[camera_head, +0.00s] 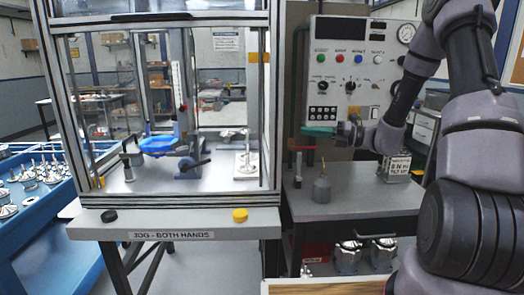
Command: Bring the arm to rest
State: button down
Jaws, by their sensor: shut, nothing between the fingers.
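My arm comes in from the right side of the head view, rises out of the top, and bends back down to a wrist above the grey bench (335,205). My gripper (338,130) points left in front of the control panel (350,75). It is small here, and its fingers are shut with nothing held. A flat teal piece (318,131) shows at its tip; I cannot tell whether it belongs to the gripper or lies behind it. Below and left of it stands a red-topped post (302,148).
A grey canister (321,188) and a labelled block (395,168) stand on the bench. Left is a framed glass enclosure (275,100) with a blue part (158,144) inside. A blue tray table (60,235) holds metal parts. Silver housings (348,257) sit beneath the bench.

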jog(key=s+r+n+g+h, duration=0.2)
jog(key=s+r+n+h, duration=0.15)
jog(key=s+n, duration=0.45)
jog(key=s+r+n+g+h, duration=0.3)
jog(key=s+n+h, duration=0.2)
jog(key=s+n, duration=0.3)
jog(key=s+d+r+n+t+h, duration=0.7)
jog(key=s+d+r+n, duration=0.1)
jog(key=n, duration=0.5)
jog(key=shift+s+d, duration=0.45)
jog(key=shift+d, duration=0.2)
jog(key=shift+h, duration=0.25)
